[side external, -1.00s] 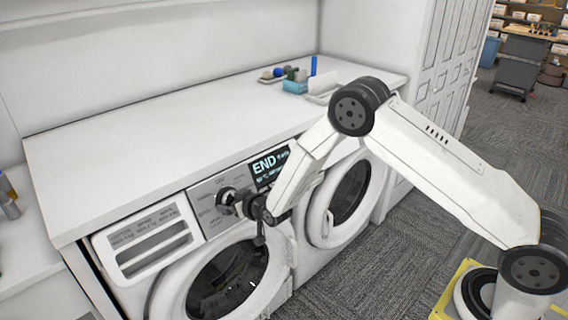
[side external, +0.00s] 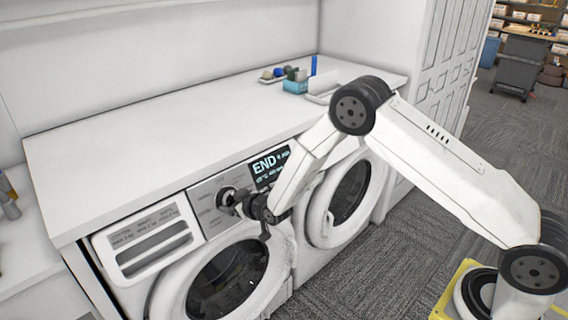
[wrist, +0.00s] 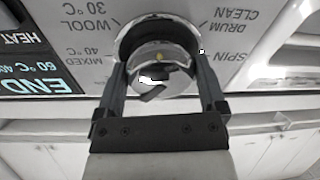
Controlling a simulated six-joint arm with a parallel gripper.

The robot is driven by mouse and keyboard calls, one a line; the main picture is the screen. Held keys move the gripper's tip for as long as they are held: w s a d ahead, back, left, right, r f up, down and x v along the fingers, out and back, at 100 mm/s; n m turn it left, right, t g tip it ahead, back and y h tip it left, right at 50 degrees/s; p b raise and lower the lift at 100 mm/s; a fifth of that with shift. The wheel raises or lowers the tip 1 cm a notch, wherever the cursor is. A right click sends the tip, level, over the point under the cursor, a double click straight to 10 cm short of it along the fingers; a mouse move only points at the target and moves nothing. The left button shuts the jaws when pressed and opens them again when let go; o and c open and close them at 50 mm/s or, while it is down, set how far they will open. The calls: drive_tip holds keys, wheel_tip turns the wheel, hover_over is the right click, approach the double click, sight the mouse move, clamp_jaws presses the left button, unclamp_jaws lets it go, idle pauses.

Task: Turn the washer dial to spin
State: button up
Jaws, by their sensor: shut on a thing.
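The washer dial (wrist: 160,56) is a round silver and black knob on the grey control panel, shown upside down in the wrist view. It also shows as a dark knob in the side external view (side external: 225,196). My gripper (wrist: 161,80) is shut on the dial, with one finger on each side of it. The SPIN label (wrist: 232,57) is printed to the right of the dial in the wrist view. Part of the dial's rim is hidden by the fingers.
The lit display (side external: 270,168) reads END beside the dial. The detergent drawer (side external: 150,240) and the round washer door (side external: 232,280) are close by. A second machine (side external: 350,195) stands to the right.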

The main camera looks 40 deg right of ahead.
drive_tip(key=n, duration=0.6)
drive_tip(key=shift+d, duration=0.1)
drive_tip(key=n+g, duration=0.1)
drive_tip(key=n, duration=0.5)
drive_tip(key=shift+r+n, duration=0.1)
drive_tip(key=shift+n, duration=0.2)
drive_tip(key=n, duration=0.6)
drive_tip(key=shift+g, duration=0.3)
drive_tip(key=n, duration=0.5)
drive_tip(key=shift+w+r+n+h, duration=0.1)
drive_tip(key=shift+r+n+h, duration=0.05)
drive_tip(key=shift+n+h, duration=0.15)
drive_tip(key=o, duration=0.9)
drive_tip(key=shift+o, duration=0.2)
drive_tip(key=shift+r, duration=0.1)
drive_tip(key=v, duration=0.7)
drive_tip(key=shift+s+r, duration=0.2)
drive_tip(key=shift+s, duration=0.1)
